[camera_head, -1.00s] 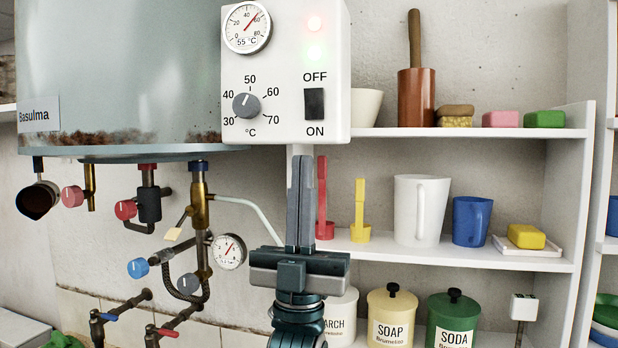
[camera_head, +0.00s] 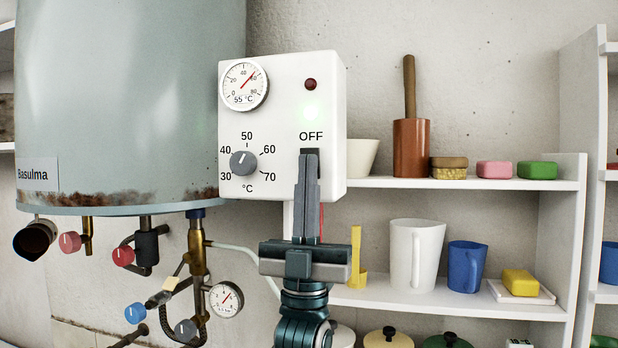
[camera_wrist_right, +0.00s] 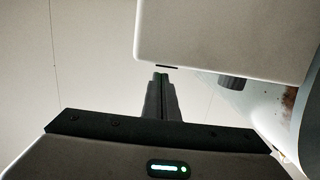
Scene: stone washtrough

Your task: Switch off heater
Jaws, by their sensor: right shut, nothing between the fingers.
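The heater (camera_head: 130,100) is a pale grey-green tank with rust along its lower edge. My left gripper is out of view.
Pipes and valves (camera_head: 196,245) hang under the tank, with a lower gauge (camera_head: 226,299). Shelves (camera_head: 450,183) at the right hold a bowl, soaps, a white jug (camera_head: 416,255) and a blue mug (camera_head: 467,266). The wall above the shelves is clear.

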